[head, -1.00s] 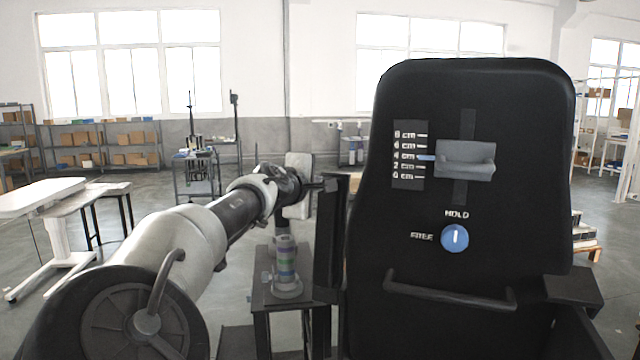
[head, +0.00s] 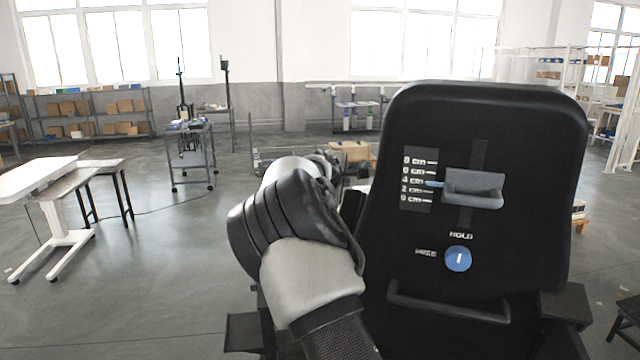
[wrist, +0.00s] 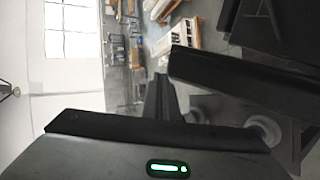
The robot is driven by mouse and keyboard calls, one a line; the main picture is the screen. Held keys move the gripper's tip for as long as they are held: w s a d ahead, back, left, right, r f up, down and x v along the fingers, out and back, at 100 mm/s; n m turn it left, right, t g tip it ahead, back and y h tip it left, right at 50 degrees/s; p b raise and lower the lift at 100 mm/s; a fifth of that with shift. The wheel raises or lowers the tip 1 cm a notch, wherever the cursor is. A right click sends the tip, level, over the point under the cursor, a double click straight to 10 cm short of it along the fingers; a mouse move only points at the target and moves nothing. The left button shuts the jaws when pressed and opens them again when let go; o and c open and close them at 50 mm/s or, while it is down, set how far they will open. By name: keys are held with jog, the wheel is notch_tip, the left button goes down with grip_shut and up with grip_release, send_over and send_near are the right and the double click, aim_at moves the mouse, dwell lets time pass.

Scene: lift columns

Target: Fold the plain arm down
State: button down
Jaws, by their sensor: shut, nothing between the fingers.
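A tall black seat back (head: 535,200) stands at the right in the head view. An upright black arm shows close up as a dark bar in the wrist view (wrist: 245,82). In the head view my arm hides most of that upright arm, at the back's left side. The seat's other arm (head: 565,306) lies low at the right side. My gripper (wrist: 163,82) is shut and empty, beside the upright arm in the wrist view. I cannot tell whether they touch. In the head view my arm links hide the gripper.
The back bears a grey pad (head: 473,188) on a cm scale, a blue HOLD/FREE knob (head: 458,259) and a handle bar (head: 450,305). A white table (head: 60,190) stands at the left. A trolley (head: 190,150) stands further back. The floor between is clear.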

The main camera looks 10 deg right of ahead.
aim_at(351, 191)
jog(key=shift+g+y, duration=0.4)
jog(key=shift+g, duration=0.3)
jog(key=p+x, duration=0.1)
jog(key=x, duration=0.3)
jog(key=p+x, duration=0.1)
jog(key=x, duration=0.2)
jog(key=shift+d+r+p, duration=0.25)
jog(key=shift+d+p, duration=0.05)
jog(key=shift+d, duration=0.05)
jog(key=w+f, duration=0.1)
jog(key=w+d+f, duration=0.1)
jog(key=w+f+p, duration=0.1)
jog(key=f, duration=0.1)
jog(key=shift+w+d+f, duration=0.1)
jog(key=shift+w+d, duration=0.15)
jog(key=shift+d, duration=0.05)
jog(key=shift+w+d+f, duration=0.3)
jog(key=shift+w+f, duration=0.35)
jog(key=shift+f, duration=0.25)
